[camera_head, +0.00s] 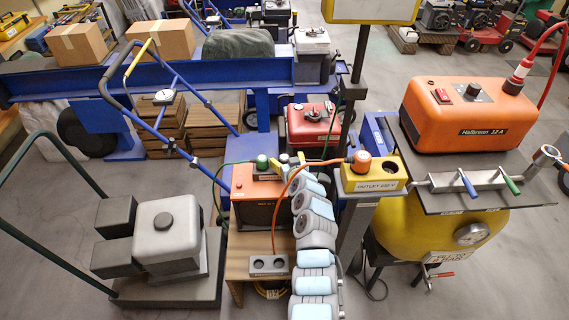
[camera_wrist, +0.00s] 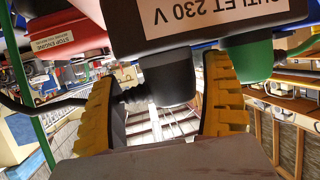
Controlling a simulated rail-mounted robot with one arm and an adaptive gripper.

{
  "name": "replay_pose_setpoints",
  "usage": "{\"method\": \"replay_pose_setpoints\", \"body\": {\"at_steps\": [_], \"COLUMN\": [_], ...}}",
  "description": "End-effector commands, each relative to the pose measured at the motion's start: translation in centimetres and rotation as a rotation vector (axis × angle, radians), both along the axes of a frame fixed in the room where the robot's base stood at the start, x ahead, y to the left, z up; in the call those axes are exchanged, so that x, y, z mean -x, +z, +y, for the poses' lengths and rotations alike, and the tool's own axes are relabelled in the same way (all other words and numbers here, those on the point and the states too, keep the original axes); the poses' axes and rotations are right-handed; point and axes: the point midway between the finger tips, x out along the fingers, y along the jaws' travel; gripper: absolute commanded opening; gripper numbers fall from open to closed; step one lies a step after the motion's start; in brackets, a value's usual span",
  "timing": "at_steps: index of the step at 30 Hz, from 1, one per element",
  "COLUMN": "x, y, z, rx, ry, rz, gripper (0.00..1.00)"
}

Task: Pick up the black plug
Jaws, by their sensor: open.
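The black plug (camera_wrist: 168,80) shows in the wrist view at the edge of a dark box (camera_wrist: 210,22) labelled OUTLET 230 V. A black cable leaves it toward the left. My gripper (camera_wrist: 160,103) is open, its yellow ridged fingers on either side of the plug. A gap shows on the left; whether the right finger touches the plug I cannot tell. In the head view my gripper (camera_head: 292,160) is above an orange unit (camera_head: 258,200), and I cannot make out the black plug there.
A green plug (camera_wrist: 248,58) is close beside my right finger; it also shows in the head view (camera_head: 262,161). A yellow outlet box (camera_head: 376,180) holds an orange plug (camera_head: 362,160). A red engine (camera_head: 312,125) stands behind. Cables hang around my arm.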

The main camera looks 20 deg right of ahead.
Motion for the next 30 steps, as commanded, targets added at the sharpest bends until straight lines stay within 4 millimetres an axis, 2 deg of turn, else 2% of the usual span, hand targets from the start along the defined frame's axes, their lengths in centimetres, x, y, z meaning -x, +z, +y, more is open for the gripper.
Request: {"method": "replay_pose_setpoints", "body": {"at_steps": [2, 8, 9, 22, 26, 30], "x": [0.0, 0.0, 0.0, 0.0, 0.0, 0.1], "y": [0.0, 0.0, 0.0, 0.4, 1.9, 4.4], "z": [0.0, 0.0, 0.0, -0.1, -0.1, -0.1], "rx": [0.000, 0.000, 0.000, 0.002, 0.005, 0.003], "ry": [0.000, 0.000, 0.000, -0.001, 0.000, 0.000], "rz": [0.000, 0.000, 0.000, -0.001, -0.003, 0.000], "gripper": [0.79, 0.22, 0.20, 0.18, 0.18, 0.18]}}
